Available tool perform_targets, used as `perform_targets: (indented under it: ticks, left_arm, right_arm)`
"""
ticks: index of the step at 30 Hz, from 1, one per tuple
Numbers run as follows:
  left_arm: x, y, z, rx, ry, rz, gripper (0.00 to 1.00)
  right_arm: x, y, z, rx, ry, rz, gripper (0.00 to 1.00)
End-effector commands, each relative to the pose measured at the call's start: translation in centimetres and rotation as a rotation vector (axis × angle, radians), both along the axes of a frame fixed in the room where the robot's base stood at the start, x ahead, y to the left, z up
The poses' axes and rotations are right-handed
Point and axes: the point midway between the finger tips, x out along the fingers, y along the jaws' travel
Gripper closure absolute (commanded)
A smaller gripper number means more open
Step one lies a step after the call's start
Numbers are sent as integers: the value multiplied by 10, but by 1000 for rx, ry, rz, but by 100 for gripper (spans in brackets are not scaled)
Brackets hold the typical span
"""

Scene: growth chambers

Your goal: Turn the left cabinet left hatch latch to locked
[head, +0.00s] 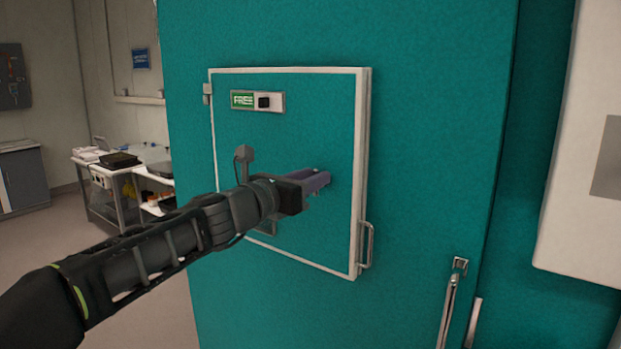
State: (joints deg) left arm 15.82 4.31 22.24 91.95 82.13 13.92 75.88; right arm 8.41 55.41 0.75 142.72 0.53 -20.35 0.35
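The hatch (285,140) is a teal panel with a pale frame, set in the side of the teal cabinet (430,120), and it looks closed. Near its top left is the latch plate (279,95), with a green field reading "FREE" and a small black latch knob (264,102) to the right of the word. My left gripper (322,181) comes in from the lower left and is in front of the hatch, below and to the right of the latch, apart from the knob. Its purple fingers point right; the gap between them cannot be made out. My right gripper is out of view.
A pale handle (369,245) sits at the hatch's lower right edge. A long door handle (450,305) is farther right on the cabinet. A white cabinet (580,150) stands at the right edge. A cart (105,190) with equipment is behind left.

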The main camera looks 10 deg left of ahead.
Motion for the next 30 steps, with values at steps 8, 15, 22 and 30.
perform_targets:
  ticks: [8, 15, 22, 30]
  left_arm:
    - [0, 0, 0, 0, 0, 0, 95]
    - [0, 0, 0, 0, 0, 0, 100]
    - [0, 0, 0, 0, 0, 0, 100]
    - [0, 0, -1, 32, -13, 0, 100]
  right_arm:
    - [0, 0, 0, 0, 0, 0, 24]
    - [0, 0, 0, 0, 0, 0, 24]
    - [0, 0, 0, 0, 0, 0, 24]
    - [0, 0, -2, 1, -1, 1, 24]
